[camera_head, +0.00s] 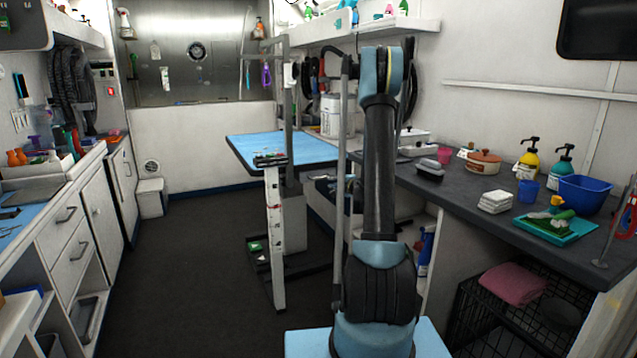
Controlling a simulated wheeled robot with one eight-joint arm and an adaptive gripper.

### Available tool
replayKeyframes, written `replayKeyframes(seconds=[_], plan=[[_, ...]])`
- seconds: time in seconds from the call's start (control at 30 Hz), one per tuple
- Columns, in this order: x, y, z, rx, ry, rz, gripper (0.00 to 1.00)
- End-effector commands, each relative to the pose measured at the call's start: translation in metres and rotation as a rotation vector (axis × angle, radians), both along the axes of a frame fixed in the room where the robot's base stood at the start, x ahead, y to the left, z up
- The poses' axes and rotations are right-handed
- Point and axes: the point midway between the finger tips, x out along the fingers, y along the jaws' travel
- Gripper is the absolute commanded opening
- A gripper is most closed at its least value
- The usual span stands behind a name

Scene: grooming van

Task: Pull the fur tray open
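I cannot tell for certain which thing is the fur tray. A grey, shallow tray-like front (87,318) shows low in the white cabinet at the left, below two drawers with dark handles. How far it is pulled out is not clear. My arm rises upright in the middle of the view, with its blue joint at the top. My gripper does not show; it is out of view or hidden behind the arm.
A blue-topped grooming table (238,147) stands in the middle distance. A dark counter (468,185) at the right holds bottles, a blue bowl (585,194) and a teal tray (578,232). A wire crate (485,325) stands beneath. The dark floor (180,270) at the left is clear.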

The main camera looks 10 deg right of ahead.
Motion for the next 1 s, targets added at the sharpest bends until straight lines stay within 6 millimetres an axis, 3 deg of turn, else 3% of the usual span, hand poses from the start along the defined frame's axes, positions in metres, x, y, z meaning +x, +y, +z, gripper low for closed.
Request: replayKeyframes(seconds=[0.27, 1.0], plan=[[0.016, 0.000, -0.007, 0.019, -0.006, -0.014, 0.17], [0.134, 0.039, -0.033, 0.017, -0.006, -0.012, 0.17]])
